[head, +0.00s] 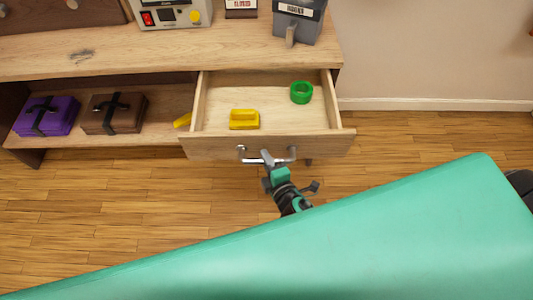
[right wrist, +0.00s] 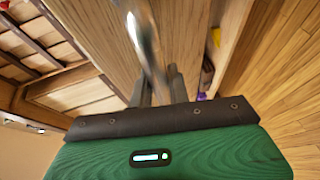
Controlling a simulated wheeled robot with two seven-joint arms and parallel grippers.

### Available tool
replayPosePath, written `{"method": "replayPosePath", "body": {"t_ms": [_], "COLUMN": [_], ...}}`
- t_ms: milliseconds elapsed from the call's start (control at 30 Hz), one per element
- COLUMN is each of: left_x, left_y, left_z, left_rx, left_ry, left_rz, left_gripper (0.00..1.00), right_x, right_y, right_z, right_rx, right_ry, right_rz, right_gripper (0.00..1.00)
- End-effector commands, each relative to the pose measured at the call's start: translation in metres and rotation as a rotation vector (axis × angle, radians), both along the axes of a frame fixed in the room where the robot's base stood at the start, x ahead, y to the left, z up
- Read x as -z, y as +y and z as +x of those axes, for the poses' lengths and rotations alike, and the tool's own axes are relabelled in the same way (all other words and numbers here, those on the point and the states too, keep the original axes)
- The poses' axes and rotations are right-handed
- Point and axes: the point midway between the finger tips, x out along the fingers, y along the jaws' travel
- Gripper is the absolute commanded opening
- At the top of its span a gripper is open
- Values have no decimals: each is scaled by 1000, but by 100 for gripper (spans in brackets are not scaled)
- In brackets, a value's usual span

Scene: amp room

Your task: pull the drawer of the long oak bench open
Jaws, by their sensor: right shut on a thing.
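The long oak bench (head: 110,52) runs along the wall in the head view. Its drawer (head: 220,148) stands pulled out, with its inside showing. A yellow block-like thing (head: 244,120) and a green ring (head: 301,92) lie in it. The drawer's metal bar handle (head: 284,160) is on its front. My right gripper (head: 267,160) is at the handle and shut on it. In the right wrist view the handle (right wrist: 147,45) passes between the fingers of my right gripper (right wrist: 160,88). My left gripper is not in view.
A purple case (head: 47,116) and a brown case (head: 114,113) sit on the shelf left of the drawer. A power unit (head: 170,14) and a grey box (head: 299,22) stand on the bench top. The wooden floor before the drawer is clear except for my arm.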

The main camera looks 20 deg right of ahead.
Motion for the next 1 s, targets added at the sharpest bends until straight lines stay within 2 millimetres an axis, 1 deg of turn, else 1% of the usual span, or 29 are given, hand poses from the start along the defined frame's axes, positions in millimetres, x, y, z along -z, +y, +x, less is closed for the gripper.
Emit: {"method": "replayPosePath", "body": {"t_ms": [367,400,500,833,933,1000], "left_x": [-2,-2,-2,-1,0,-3], "left_y": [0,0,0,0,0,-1], "left_z": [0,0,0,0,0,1], "left_rx": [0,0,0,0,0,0], "left_ry": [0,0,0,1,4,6], "left_rz": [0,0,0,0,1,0], "left_gripper": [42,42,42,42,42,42], "right_x": [1,1,0,0,0,-1], "right_y": [0,0,0,0,-1,-1], "right_z": [-2,-2,-2,-4,-10,-19], "right_rx": [0,0,0,0,0,0], "right_ry": [1,1,1,1,1,3], "right_rz": [0,0,0,1,1,2], "right_gripper": [0,22,40,40,40,40]}}
